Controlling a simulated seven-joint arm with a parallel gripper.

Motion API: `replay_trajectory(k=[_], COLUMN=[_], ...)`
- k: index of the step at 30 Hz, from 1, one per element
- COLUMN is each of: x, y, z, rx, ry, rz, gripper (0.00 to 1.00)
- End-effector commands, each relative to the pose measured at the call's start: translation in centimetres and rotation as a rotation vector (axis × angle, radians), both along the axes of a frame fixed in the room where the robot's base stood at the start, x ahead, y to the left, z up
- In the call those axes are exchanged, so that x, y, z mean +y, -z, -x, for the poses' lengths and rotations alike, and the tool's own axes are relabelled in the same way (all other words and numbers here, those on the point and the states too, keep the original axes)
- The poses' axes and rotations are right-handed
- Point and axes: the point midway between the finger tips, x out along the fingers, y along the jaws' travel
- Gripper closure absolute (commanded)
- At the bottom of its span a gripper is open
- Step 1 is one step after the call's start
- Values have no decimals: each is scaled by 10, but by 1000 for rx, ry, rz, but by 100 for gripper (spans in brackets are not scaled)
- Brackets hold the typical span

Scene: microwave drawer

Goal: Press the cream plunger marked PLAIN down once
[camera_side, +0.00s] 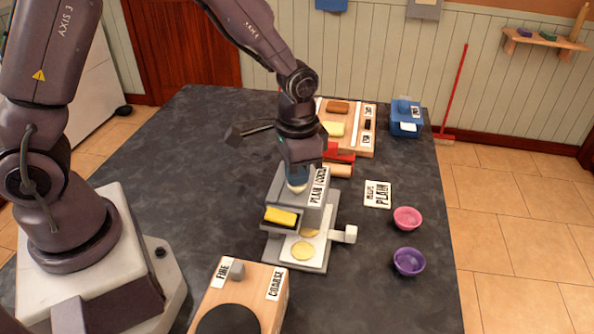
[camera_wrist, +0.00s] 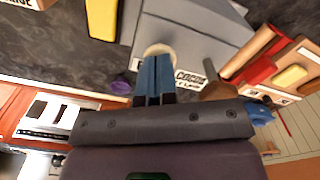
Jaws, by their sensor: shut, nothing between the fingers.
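The grey dispenser (camera_side: 286,187) stands mid-table, with a label (camera_side: 318,186) reading PLAIN and COCOA on its top. A cream plunger (camera_side: 297,188) shows at its top, mostly hidden by my gripper. In the wrist view the cream plunger (camera_wrist: 158,50) is a round cap just beyond the fingertips. My gripper (camera_side: 297,178) points down over it, its blue fingers shut and empty. In the wrist view the shut fingertips (camera_wrist: 154,62) overlap the cap's near edge. I cannot tell whether they touch it or how far down it sits.
A yellow block (camera_side: 280,217) is on the dispenser's front, with pale yellow discs (camera_side: 302,250) below. A PLAIN card (camera_side: 377,194), pink bowl (camera_side: 407,218) and purple bowl (camera_side: 409,262) lie right. A FINE/COARSE wooden box (camera_side: 255,292) stands in front.

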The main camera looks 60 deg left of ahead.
Motion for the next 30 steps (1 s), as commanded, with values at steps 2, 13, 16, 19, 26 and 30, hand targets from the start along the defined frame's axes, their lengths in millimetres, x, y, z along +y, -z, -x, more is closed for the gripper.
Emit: replay_trajectory(k=[2,13,16,19,26,30], x=[0,0,0,0,0,0], y=[0,-25,-33,-41,-59,-71], z=[0,-1,-1,-1,0,-1], rx=[1,-3,-3,-3,-3,-3], ry=[0,0,0,0,1,1], rz=[0,1,1,1,1,1], gripper=[100,100,100,100,100,100])
